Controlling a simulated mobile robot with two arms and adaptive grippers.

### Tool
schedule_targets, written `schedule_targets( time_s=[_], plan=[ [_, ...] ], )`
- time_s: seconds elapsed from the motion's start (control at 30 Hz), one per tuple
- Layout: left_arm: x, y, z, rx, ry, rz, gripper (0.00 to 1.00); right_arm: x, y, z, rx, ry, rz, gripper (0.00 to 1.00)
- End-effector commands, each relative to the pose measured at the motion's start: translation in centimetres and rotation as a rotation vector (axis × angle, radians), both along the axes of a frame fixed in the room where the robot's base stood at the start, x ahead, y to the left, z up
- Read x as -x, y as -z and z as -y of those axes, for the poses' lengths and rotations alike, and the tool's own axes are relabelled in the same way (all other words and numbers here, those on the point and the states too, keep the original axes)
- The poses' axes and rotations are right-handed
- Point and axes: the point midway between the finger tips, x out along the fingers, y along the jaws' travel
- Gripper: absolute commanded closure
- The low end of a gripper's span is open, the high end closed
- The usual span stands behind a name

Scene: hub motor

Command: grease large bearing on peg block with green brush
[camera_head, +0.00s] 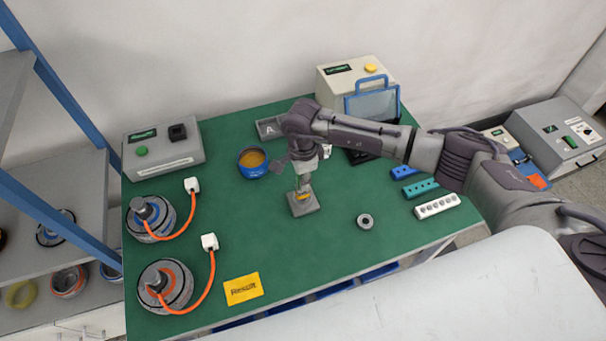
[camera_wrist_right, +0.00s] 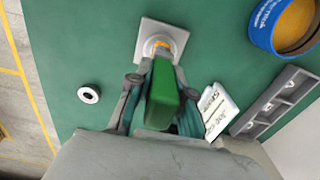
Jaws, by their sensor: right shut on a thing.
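My right gripper (camera_head: 303,180) is over the grey peg block (camera_head: 303,207), pointing down. In the right wrist view it is shut on the green brush (camera_wrist_right: 163,95), whose far end is at the middle of the peg block (camera_wrist_right: 150,38). A yellowish tip and a pale round part show there; the gripper and brush hide much of the bearing, and I cannot tell whether the brush touches it. The blue tub (camera_head: 250,163) of orange-yellow grease stands to the left of the gripper, also in the wrist view (camera_wrist_right: 262,32). My left gripper is not in view.
A loose metal ring (camera_head: 365,221) lies right of the peg block. A grey compartment tray (camera_head: 268,129) is behind. Two hub motors (camera_head: 165,287) with orange cables are at the left, near a yellow Result card (camera_head: 242,289). The green table's front middle is clear.

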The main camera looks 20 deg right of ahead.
Motion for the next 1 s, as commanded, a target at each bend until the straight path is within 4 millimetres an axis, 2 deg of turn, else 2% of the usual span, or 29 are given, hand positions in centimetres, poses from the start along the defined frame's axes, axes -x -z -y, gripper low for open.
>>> schedule_targets(
  time_s=[1.0],
  plan=[
    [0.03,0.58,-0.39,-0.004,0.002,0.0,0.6,-0.03,0.66,0.03,0.0,0.0,0.001,1.0]
  ],
)
